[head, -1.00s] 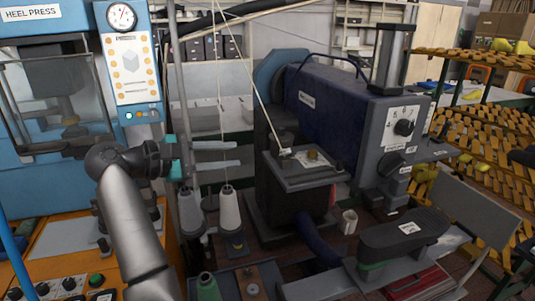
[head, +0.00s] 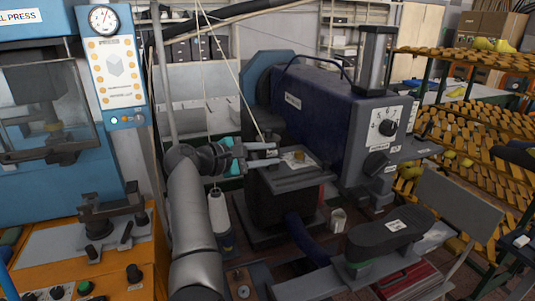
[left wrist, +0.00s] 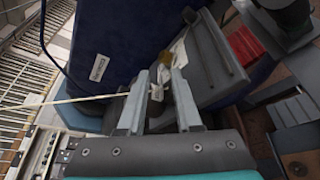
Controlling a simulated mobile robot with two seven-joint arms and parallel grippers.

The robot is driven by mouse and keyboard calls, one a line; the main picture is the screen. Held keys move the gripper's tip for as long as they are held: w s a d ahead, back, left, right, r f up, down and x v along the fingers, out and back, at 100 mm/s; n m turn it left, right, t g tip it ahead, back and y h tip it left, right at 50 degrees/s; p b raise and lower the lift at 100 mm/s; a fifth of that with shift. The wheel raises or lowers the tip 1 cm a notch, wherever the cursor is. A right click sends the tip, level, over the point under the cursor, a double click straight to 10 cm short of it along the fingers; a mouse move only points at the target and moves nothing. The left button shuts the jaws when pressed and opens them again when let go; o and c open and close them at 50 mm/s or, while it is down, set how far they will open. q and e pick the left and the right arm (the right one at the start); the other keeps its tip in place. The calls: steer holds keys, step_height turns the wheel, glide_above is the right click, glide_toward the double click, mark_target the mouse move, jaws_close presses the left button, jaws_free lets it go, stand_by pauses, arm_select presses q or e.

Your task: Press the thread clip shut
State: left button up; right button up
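The thread clip (left wrist: 156,91) is a small pale piece between the two fingers of my left gripper in the left wrist view. A cream thread (left wrist: 75,100) runs to it from the left; in the head view this thread (head: 232,82) slants down to the machine's top plate (head: 290,180). My left gripper (head: 278,154) is over the near left edge of that plate. Its fingers (left wrist: 159,78) stand apart on either side of the clip, with gaps visible. In the head view the fingers mostly hide the clip. My right gripper is not in view.
A brass knob (head: 299,155) stands on the plate just beyond the fingertips. The dark blue machine body (head: 325,115) rises behind. A white thread cone (head: 218,210) stands below my left wrist.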

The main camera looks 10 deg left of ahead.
arm_select(q)
jaws_close()
stand_by(0.3)
stand_by(1.2)
